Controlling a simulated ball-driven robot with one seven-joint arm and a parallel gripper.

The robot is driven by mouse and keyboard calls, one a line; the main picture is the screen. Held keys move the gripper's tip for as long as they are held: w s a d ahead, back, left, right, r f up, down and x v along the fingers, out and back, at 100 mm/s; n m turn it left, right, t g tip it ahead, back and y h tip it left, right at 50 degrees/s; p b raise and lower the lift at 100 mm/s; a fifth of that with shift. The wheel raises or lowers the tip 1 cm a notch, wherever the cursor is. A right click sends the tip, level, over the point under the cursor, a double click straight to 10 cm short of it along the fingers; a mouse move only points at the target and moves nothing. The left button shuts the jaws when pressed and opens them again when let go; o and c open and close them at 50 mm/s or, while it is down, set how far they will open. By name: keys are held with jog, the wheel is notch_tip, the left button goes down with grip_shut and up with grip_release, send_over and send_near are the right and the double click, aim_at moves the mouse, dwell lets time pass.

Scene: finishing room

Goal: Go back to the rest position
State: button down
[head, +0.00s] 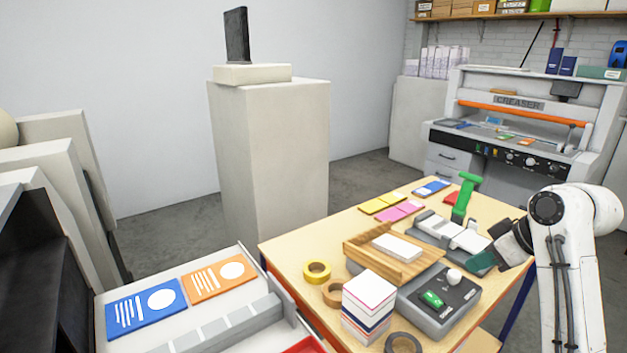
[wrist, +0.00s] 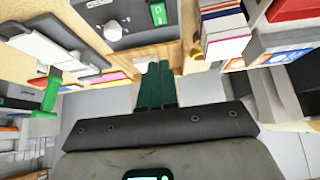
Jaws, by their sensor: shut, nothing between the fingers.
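My gripper (head: 482,263) is over the right edge of the wooden-topped table (head: 325,225) in the head view, its green fingers together. In the wrist view the green fingers (wrist: 156,85) lie side by side with nothing between them. The gripper is just right of a grey device with a green lever (head: 463,197) and behind the grey control box (head: 455,312). The control box (wrist: 112,35) also shows at the top of the wrist view. Whether the fingers touch anything cannot be told.
A wooden tray (head: 362,251) holding a white block, a stack of cards (head: 368,310) and tape rolls (head: 317,271) crowd the table. A white bench with blue (head: 145,306) and orange cards stands left. A creaser machine (head: 520,105) stands behind. Floor shows beyond the table.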

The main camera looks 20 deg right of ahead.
jog(key=s+a+f+m+g, duration=0.1)
jog(key=s+a+f, duration=0.5)
jog(key=f, duration=0.4)
jog(key=s+a+f+m+g, duration=0.15)
jog(key=s+a+f, duration=0.25)
jog(key=a+f, duration=0.55)
jog(key=s+a+f+m+g+h, duration=0.1)
jog(key=s+f, duration=0.3)
jog(key=s, duration=0.7)
jog(key=s+a+f+m+g+h, duration=0.1)
jog(key=s+f, duration=0.4)
jog(key=s, duration=0.6)
jog(key=shift+a+g+b, duration=0.25)
jog(key=shift+g+b, duration=0.1)
jog(key=shift+g, duration=0.2)
